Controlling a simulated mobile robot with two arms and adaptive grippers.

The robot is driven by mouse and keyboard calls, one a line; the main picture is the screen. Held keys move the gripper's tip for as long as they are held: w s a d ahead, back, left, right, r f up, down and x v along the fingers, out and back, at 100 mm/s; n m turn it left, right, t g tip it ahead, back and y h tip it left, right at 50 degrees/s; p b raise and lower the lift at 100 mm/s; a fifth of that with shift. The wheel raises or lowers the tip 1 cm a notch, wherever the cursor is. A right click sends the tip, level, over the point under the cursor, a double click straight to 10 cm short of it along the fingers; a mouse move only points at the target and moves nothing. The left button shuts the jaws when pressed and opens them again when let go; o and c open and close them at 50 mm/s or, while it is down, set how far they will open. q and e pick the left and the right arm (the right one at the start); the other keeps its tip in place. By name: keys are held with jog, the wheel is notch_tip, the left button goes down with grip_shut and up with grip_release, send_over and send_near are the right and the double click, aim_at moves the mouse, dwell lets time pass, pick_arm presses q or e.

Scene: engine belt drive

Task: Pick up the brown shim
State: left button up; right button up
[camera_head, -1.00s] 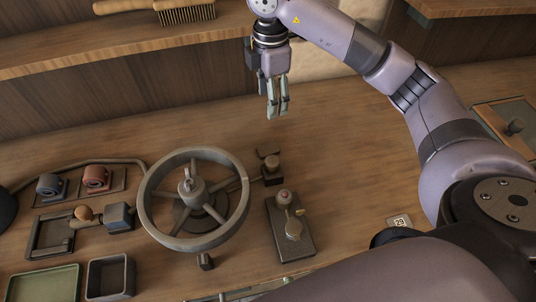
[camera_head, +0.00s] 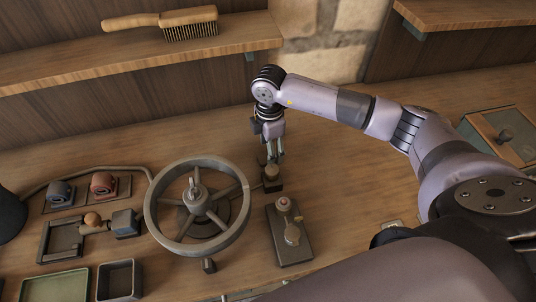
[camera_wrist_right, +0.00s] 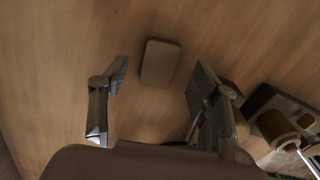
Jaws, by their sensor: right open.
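The brown shim (camera_wrist_right: 160,63) is a small flat plate with rounded corners. It lies on the wooden bench, seen in the right wrist view between and a little beyond my fingers. I cannot make it out in the head view. My right gripper (camera_head: 276,156) points down over the bench, behind the small post with the brown knob. In the right wrist view the two fingers of my right gripper (camera_wrist_right: 158,78) are spread apart with nothing between the pads. My left gripper is not in view.
A knobbed post (camera_head: 271,176) stands close in front of the right gripper. A large handwheel (camera_head: 158,222) is left of it, and a metal block with a lever (camera_head: 291,251) is nearer. A shelf with a brush (camera_head: 190,28) is behind. Trays (camera_head: 62,288) stand at left.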

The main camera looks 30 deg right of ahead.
jog(key=shift+f, duration=1.3)
jog(key=shift+c, duration=0.4)
grip_shut()
